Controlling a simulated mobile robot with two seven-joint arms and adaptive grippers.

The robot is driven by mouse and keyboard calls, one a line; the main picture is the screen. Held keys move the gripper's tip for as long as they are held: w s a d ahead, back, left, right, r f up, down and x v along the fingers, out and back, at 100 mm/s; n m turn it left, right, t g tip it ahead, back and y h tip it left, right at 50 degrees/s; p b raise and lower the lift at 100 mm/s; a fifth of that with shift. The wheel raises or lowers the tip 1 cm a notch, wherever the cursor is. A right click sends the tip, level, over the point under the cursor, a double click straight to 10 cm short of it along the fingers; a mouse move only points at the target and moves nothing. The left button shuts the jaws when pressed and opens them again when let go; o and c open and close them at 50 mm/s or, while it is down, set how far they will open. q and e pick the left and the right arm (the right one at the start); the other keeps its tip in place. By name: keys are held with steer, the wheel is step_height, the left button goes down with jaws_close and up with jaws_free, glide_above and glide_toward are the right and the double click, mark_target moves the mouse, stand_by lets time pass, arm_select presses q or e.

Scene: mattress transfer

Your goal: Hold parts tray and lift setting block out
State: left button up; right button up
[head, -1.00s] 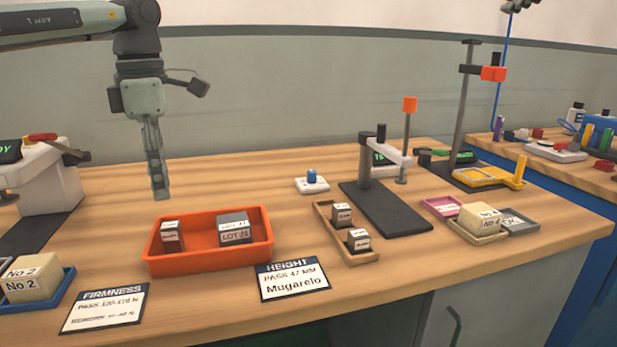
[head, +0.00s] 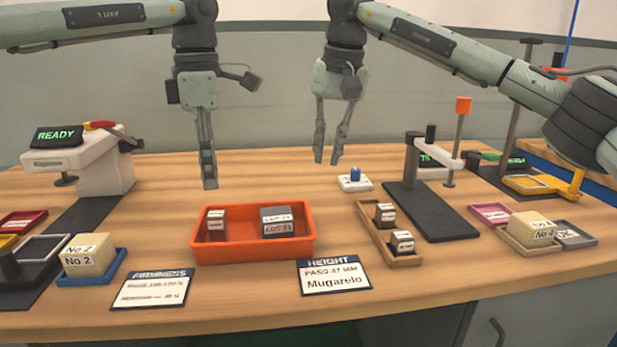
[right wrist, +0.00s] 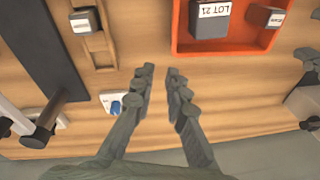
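The orange parts tray (head: 255,252) sits on the wooden bench in the head view. Inside it, a small dark block with a white label (head: 216,224) is at the left, and a larger grey block marked LOT 21 (head: 277,222) is right of the middle. The tray (right wrist: 240,46) and LOT 21 block (right wrist: 210,22) also show in the right wrist view. My left gripper (head: 209,184) hangs above and behind the tray's left end, holding nothing visible; its fingers overlap from this side. My right gripper (head: 327,160) is open and empty above and behind the tray's right end; its fingers (right wrist: 159,72) are apart.
A narrow wooden tray (head: 372,235) with two small labelled blocks lies right of the orange tray. Cards lie in front. A READY press (head: 90,165) stands left.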

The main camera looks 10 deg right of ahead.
steer(key=s+a+f+n, duration=0.1)
steer(key=a+f, duration=0.1)
steer(key=s+a+f+n+g+h, duration=0.1)
steer(key=s+a+f, duration=0.1)
steer(key=shift+s+n+g, duration=0.2)
steer(key=shift+n+g, duration=0.1)
steer(key=shift+s+f, duration=0.1)
steer(key=shift+f, duration=0.25)
step_height(320, 180, down, 7)
steer(key=shift+f, duration=0.15)
steer(key=shift+c, duration=0.4)
jaws_close()
